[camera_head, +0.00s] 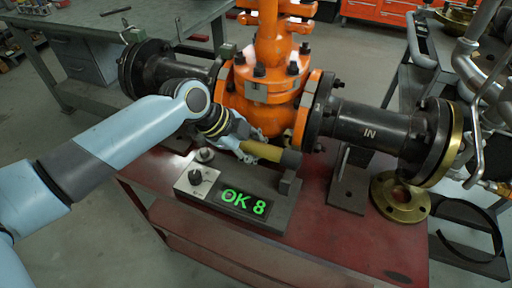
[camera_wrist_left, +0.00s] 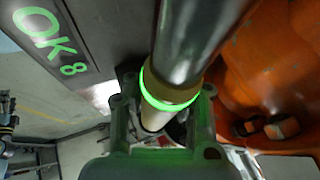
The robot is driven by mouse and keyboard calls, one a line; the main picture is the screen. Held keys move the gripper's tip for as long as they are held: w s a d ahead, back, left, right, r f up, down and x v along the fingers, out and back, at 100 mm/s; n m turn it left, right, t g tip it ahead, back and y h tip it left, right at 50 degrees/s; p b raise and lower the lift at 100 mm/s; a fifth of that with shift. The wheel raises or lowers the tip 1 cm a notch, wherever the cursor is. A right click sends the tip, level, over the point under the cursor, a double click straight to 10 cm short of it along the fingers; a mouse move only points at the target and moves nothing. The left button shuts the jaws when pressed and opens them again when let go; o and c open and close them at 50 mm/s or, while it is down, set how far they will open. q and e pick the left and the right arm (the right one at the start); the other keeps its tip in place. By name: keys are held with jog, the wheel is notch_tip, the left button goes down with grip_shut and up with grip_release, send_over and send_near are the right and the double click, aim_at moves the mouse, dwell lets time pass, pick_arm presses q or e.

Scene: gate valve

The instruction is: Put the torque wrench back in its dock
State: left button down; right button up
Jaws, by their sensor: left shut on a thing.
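My left gripper (camera_head: 243,143) is shut on the torque wrench just above the dock, close in front of the orange valve. The wrench's yellow handle part with a dark end (camera_head: 266,151) sticks out to the right of the fingers. In the left wrist view, the wrench's metal shaft (camera_wrist_left: 195,40) with a glowing green ring runs between the fingers (camera_wrist_left: 165,110). The dock (camera_head: 262,220) is a dark block whose screen reads "OK 8"; the screen also shows in the left wrist view (camera_wrist_left: 50,40). Whether the wrench touches the dock cannot be told. My right gripper is out of view.
The orange gate valve (camera_head: 265,95) stands behind the gripper, with a dark flanged pipe marked "IN" (camera_head: 375,130) to its right. A brass flange (camera_head: 400,198) lies on the red table (camera_head: 330,245). The table's front right surface is clear.

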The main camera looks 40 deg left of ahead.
pick_arm(q)
jog(key=shift+w+f+b, duration=0.1)
jog(key=shift+f+b, duration=1.2)
jog(key=shift+f, duration=0.75)
jog(key=c, duration=1.2)
grip_release()
jog(key=shift+s+f, duration=0.1)
jog(key=shift+s, duration=0.1)
jog(key=shift+v, duration=4)
jog(key=shift+w, duration=0.1)
